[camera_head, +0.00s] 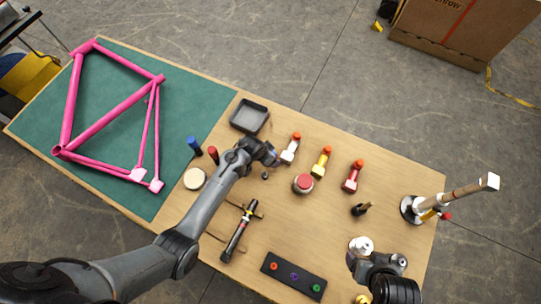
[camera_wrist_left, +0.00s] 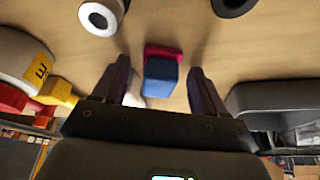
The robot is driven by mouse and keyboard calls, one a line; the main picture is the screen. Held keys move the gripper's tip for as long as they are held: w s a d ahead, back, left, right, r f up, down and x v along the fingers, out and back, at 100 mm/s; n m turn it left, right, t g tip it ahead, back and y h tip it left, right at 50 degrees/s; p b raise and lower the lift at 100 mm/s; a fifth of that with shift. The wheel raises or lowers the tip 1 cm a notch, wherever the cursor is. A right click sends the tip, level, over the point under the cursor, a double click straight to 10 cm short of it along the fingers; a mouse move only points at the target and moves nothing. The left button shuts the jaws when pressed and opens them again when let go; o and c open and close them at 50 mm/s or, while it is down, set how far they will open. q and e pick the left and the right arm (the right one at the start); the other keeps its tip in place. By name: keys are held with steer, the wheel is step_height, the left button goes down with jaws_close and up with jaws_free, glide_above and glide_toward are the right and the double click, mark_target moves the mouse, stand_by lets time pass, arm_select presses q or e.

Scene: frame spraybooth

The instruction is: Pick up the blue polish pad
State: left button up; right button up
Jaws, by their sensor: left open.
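The blue polish pad (camera_wrist_left: 160,78) shows in the left wrist view as a small blue block with a magenta-red part along its far side. It lies on the wooden surface. My left gripper (camera_wrist_left: 159,66) is open, with one finger on each side of the pad and a gap to each. In the head view my left gripper (camera_head: 265,157) hangs over the table between the grey tray and the white bottle, and I cannot make out the pad there. My right gripper (camera_head: 364,252) is at the front right of the table; its fingers are not clear.
The grey tray (camera_head: 249,116) is behind my left gripper and shows at right in the wrist view. A white bottle (camera_head: 290,152), yellow bottle (camera_head: 321,163) and red bottle (camera_head: 352,177) stand to its right. Blue (camera_head: 193,144) and red (camera_head: 213,154) cylinders stand left. A pink frame (camera_head: 110,120) lies on green matting.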

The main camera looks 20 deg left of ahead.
arm_select(q)
steer(key=c, duration=1.2)
steer(key=shift+r, duration=0.2)
